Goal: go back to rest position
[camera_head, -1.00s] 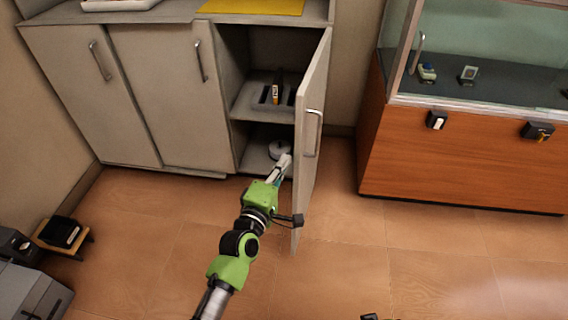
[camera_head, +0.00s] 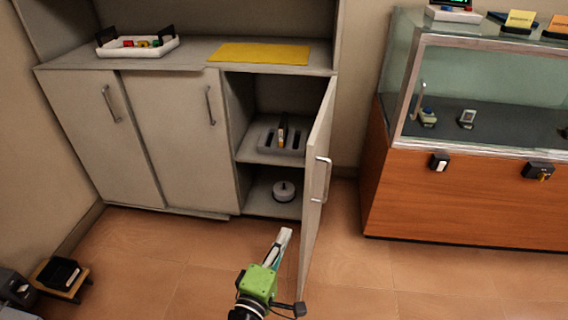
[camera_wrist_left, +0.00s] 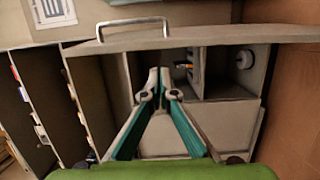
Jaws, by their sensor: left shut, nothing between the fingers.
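My left gripper (camera_head: 284,236) is shut and empty in the head view, above the floor in front of the open cabinet. In the left wrist view its fingers (camera_wrist_left: 160,75) are together, with nothing between them. The cabinet (camera_head: 160,130) has its right door (camera_head: 318,170) standing open, just right of my left gripper. Inside, a grey slotted holder (camera_head: 292,145) with a dark and orange item is on the upper shelf, and a round white object (camera_head: 284,191) is on the lower one. My right gripper is not in view.
A white tray (camera_head: 160,52) with small coloured parts and a yellow mat (camera_head: 260,53) lie on the cabinet top. A wood and glass display case (camera_head: 450,195) stands at the right. A low stool (camera_head: 62,280) is at the left. Floor is clear between.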

